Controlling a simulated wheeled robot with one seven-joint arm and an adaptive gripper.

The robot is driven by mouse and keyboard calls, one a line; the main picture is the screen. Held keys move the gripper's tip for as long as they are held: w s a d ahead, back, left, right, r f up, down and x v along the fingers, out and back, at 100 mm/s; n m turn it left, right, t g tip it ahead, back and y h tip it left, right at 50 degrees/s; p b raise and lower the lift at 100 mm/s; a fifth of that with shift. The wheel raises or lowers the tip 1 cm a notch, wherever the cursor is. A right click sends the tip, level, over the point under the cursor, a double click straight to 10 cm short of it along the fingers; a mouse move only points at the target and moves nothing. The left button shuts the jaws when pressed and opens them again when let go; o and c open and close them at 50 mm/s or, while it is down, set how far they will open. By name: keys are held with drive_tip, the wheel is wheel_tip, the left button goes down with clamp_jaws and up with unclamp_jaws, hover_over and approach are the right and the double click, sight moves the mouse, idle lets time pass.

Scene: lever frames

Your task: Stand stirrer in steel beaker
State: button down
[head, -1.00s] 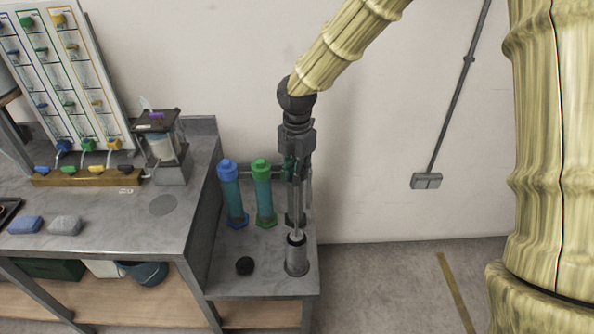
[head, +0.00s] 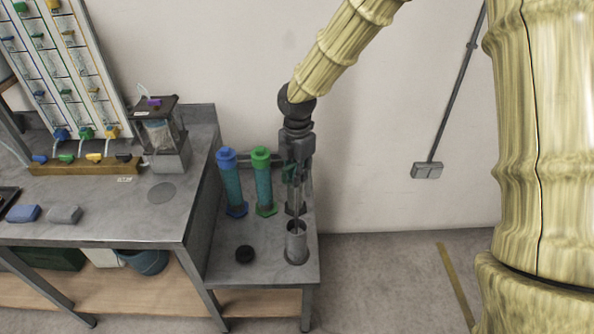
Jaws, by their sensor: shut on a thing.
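The steel beaker (head: 297,247) stands upright near the front right corner of the small side bench. My gripper (head: 296,172) points down above it and is shut on the stirrer (head: 297,205), a thin grey rod hanging roughly upright. The stirrer's lower part overlaps the beaker's open mouth in the picture. Its lower end is hard to make out, and I cannot tell how far inside the rim it reaches. The fingertips are small and partly lost against a dark thing behind them.
A blue-capped cylinder (head: 231,185) and a green-capped cylinder (head: 263,183) stand left of my gripper. A larger workbench (head: 120,220) adjoins on the left; the wall is close behind. Open floor lies to the right.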

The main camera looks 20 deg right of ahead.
drive_tip(key=shift+f, duration=0.7)
wheel_tip(320, 180, down, 8)
drive_tip(key=b, duration=0.2)
drive_tip(key=shift+r+b, duration=0.25)
drive_tip(key=shift+b, duration=0.05)
idle(0.7)
drive_tip(key=shift+f, duration=0.1)
wheel_tip(320, 180, down, 2)
drive_tip(key=shift+f+b, duration=0.1)
drive_tip(key=shift+b, duration=0.25)
idle(0.3)
drive_tip(key=c, duration=1.4)
unclamp_jaws()
drive_tip(key=shift+c, duration=0.2)
